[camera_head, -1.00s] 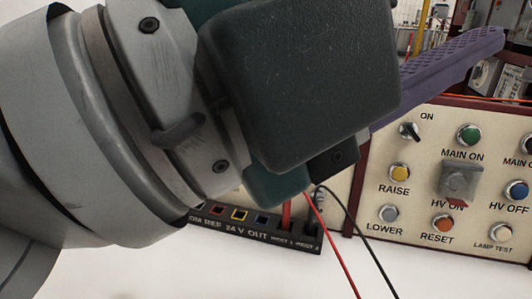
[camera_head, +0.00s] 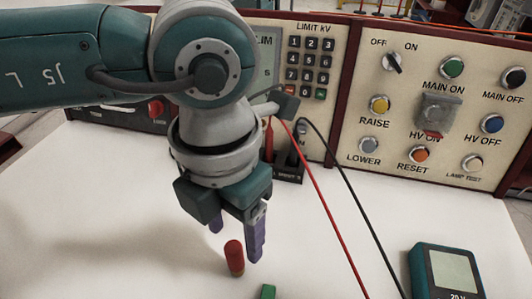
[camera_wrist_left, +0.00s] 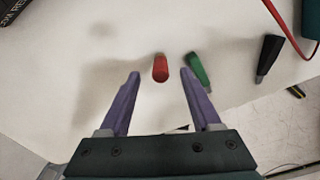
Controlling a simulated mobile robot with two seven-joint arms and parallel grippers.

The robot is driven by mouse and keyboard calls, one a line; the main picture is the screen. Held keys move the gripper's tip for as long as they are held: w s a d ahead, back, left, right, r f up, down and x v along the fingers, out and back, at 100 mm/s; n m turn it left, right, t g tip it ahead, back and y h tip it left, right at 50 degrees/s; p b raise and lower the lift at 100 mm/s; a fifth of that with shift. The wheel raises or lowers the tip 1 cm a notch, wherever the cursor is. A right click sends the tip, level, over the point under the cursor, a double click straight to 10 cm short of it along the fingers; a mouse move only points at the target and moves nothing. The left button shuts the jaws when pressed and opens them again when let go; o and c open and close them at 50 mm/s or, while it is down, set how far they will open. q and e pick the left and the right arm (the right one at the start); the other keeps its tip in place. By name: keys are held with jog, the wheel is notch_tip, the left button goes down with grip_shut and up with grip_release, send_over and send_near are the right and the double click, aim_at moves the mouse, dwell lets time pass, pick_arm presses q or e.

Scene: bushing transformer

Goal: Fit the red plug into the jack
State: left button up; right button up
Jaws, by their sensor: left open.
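The red plug (camera_head: 235,258) is a short red cylinder on the white table. In the left wrist view the red plug (camera_wrist_left: 160,68) shows in line with the gap between the fingers, just beyond their tips. My left gripper (camera_head: 236,236) points down beside the plug, with purple fingers; it is open and empty in the left wrist view (camera_wrist_left: 160,73). The jack is hard to single out; a black socket strip (camera_head: 288,168) at the foot of the panel is partly hidden by my left arm. My right gripper is not in view.
A green plug (camera_wrist_left: 197,70) lies right of the red one, and a black plug (camera_wrist_left: 268,55) farther right. A teal meter (camera_head: 445,272) stands at the right. Red and black leads (camera_head: 325,205) cross the table from the strip. The button panel (camera_head: 440,110) bounds the back.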

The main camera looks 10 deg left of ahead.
aim_at(232, 247)
pick_arm(q)
jog(key=f, duration=0.5)
jog(key=shift+s+a+b, duration=0.1)
jog(key=shift+s+b, duration=0.15)
jog(key=shift+b, duration=0.1)
grip_shut()
